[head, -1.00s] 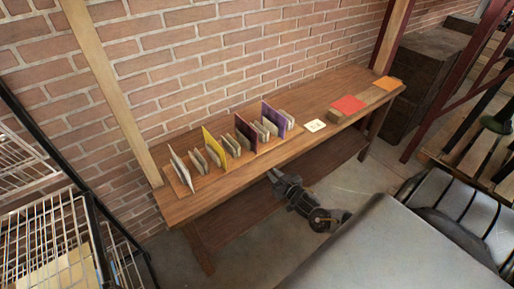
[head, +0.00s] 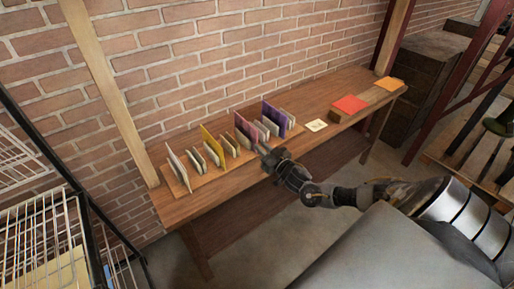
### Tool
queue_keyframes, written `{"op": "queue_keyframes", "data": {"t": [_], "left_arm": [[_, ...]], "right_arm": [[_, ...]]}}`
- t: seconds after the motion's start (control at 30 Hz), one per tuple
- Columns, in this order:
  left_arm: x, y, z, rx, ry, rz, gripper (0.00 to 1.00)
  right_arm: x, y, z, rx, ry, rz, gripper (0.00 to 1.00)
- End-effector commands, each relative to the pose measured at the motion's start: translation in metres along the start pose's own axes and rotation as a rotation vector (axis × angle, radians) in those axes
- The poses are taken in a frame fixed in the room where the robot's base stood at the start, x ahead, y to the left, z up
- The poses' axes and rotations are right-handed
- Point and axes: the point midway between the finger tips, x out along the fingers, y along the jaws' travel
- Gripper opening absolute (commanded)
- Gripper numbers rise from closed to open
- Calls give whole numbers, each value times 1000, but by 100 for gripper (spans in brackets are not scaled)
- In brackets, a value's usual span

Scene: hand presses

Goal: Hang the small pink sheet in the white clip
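A row of upright sheets stands in a low wooden rack on the bench. A pink sheet (head: 243,126) stands between the yellow sheet (head: 212,143) and the purple sheet (head: 274,116). A white sheet (head: 178,168) stands at the left end. Smaller pale pieces stand among them; I cannot make out which one is the white clip. My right gripper (head: 265,153) is at the front edge of the rack, just in front of the pink and pale pieces. Its fingers are too small to tell open from shut. My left gripper is not in view.
A small white card (head: 316,125), a red sheet (head: 349,104) and an orange sheet (head: 387,83) lie to the right on the wooden bench (head: 205,203). A brick wall (head: 200,60) stands behind. A wire rack (head: 45,245) is at the lower left.

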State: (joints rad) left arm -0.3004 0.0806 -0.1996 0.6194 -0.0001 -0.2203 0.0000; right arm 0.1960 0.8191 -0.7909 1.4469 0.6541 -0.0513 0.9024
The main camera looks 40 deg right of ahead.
Motion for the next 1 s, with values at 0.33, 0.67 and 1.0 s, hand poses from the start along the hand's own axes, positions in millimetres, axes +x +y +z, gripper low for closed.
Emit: {"op": "queue_keyframes", "data": {"t": [0.33,0.67,1.0], "left_arm": [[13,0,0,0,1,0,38],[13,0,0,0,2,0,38],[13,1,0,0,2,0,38]], "right_arm": [[29,0,0,1,1,0,17],[32,0,-1,1,0,0,17],[31,0,0,1,0,0,0]]}}
